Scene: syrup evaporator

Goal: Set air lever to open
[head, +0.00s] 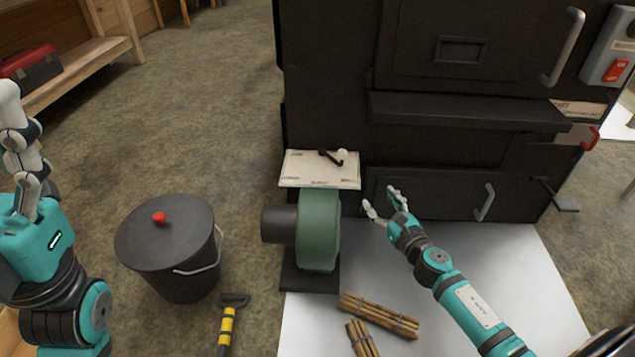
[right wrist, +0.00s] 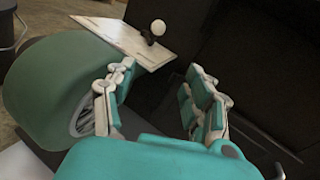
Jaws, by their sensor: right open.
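The air lever (head: 330,157) is a short black arm with a white ball knob on a pale plate (head: 300,172), above the green blower (head: 318,230). The knob is at the lever's right end. In the right wrist view, the lever's knob (right wrist: 158,27) shows beyond my fingers, near the plate's far edge. My right gripper (head: 383,200) is open and empty, below and right of the lever and apart from it. The right wrist view shows a wide gap between its fingers (right wrist: 158,82). My left gripper (head: 20,145) is raised at the far left, away from the lever; its opening is unclear.
The black evaporator (head: 420,120) stands behind the lever, with a door handle (head: 486,202) at lower right. A lidded bucket (head: 180,250) stands left of the blower. Stick bundles (head: 380,315) lie on the pale floor sheet in front. A yellow-handled tool (head: 227,325) lies nearby.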

